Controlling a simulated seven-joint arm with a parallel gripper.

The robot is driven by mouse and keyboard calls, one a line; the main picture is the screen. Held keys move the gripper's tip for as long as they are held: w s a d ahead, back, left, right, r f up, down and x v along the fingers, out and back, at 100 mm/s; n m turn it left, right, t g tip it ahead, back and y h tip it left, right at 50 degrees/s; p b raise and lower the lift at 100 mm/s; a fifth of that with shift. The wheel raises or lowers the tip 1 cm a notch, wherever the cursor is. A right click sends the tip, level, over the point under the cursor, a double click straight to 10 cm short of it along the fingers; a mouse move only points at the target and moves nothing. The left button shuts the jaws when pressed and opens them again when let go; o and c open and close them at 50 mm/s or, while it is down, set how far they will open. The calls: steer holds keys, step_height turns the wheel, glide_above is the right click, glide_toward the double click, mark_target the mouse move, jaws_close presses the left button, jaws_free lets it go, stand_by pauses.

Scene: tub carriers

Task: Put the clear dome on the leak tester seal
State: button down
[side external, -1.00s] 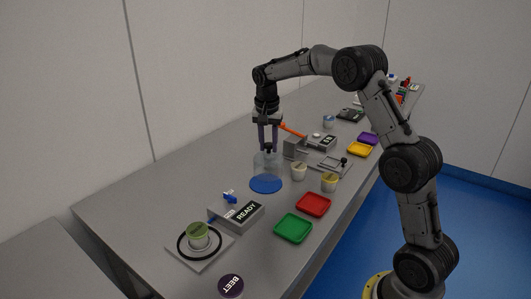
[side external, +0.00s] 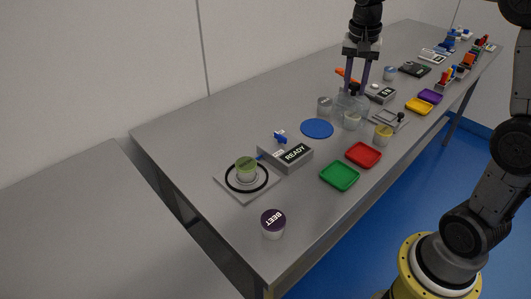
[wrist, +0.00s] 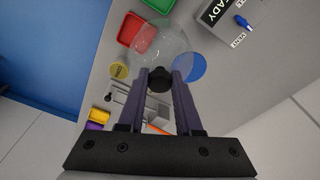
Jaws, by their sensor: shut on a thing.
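My gripper (side external: 355,88) is shut on the black knob (wrist: 160,80) of the clear dome (side external: 349,108). The dome hangs upright below the fingers, apparently off the table, and also shows in the wrist view (wrist: 162,45). The leak tester has a grey READY box (side external: 285,155) and a plate (side external: 238,194) with a black seal ring (side external: 233,184). A green-lidded cup (side external: 246,167) stands inside the ring. The tester plate is left of and nearer than my gripper in the side view.
A blue disc (side external: 317,128) lies between dome and tester. Red (side external: 363,155) and green (side external: 340,176) trays, a yellow-topped cup (side external: 383,136) and a BEET cup (side external: 272,222) stand near the front edge.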

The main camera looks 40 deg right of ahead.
steer(key=s+a+r+n+t+y, duration=0.15)
steer(key=a+n, duration=0.65)
steer(key=a, duration=1.5)
steer(key=shift+g+h, duration=0.25)
steer(key=shift+w+a+f, duration=0.55)
steer(key=shift+w+f, duration=1.6)
steer(key=shift+w+a+f, duration=0.5)
steer(key=shift+w+f, duration=1.6)
steer(key=shift+f, duration=0.1)
steer(key=shift+w+a+f, duration=0.55)
steer(key=shift+w+f, duration=1.6)
steer(key=shift+f, duration=0.2)
steer(key=c, duration=0.6)
jaws_free()
steer(key=shift+r, duration=0.1)
